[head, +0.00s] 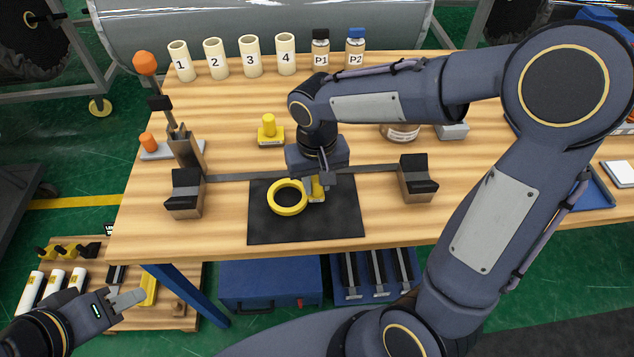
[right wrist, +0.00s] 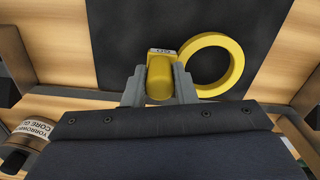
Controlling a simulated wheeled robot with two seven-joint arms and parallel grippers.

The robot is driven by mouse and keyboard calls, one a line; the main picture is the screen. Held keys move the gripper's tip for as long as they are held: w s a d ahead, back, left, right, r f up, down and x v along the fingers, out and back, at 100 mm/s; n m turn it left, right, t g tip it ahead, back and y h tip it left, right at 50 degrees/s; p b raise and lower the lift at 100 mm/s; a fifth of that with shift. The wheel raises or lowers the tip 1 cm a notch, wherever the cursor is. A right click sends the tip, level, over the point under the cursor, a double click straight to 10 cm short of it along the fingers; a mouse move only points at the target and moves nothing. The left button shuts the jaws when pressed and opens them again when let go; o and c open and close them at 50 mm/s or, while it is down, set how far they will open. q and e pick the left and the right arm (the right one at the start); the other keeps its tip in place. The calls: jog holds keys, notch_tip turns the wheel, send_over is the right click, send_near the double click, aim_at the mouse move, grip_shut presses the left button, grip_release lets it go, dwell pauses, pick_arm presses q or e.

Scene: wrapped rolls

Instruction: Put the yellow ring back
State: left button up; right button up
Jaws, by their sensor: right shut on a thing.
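The yellow ring (head: 287,197) is over the black mat (head: 262,233) at the front of the table. In the right wrist view the ring (right wrist: 235,68) is beside a yellow block with a small label (right wrist: 160,75). The ring touches or is joined to the block; I cannot tell which. My right gripper (head: 319,184) is shut on this block, with one finger on each side in the right wrist view (right wrist: 160,86). I cannot tell whether the ring rests on the mat. My left gripper (head: 127,299) hangs empty at the lower left; its finger gap is unclear.
A yellow peg on a base (head: 268,130) stands behind the mat. Black-topped blocks stand left (head: 186,195) and right (head: 417,180) of the mat, with a grey bar behind it. Numbered white tubes (head: 250,58) and two bottles (head: 355,50) line the back.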

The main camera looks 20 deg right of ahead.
jog(key=shift+f, duration=0.45)
jog(key=shift+f, duration=0.15)
jog(key=o, duration=1)
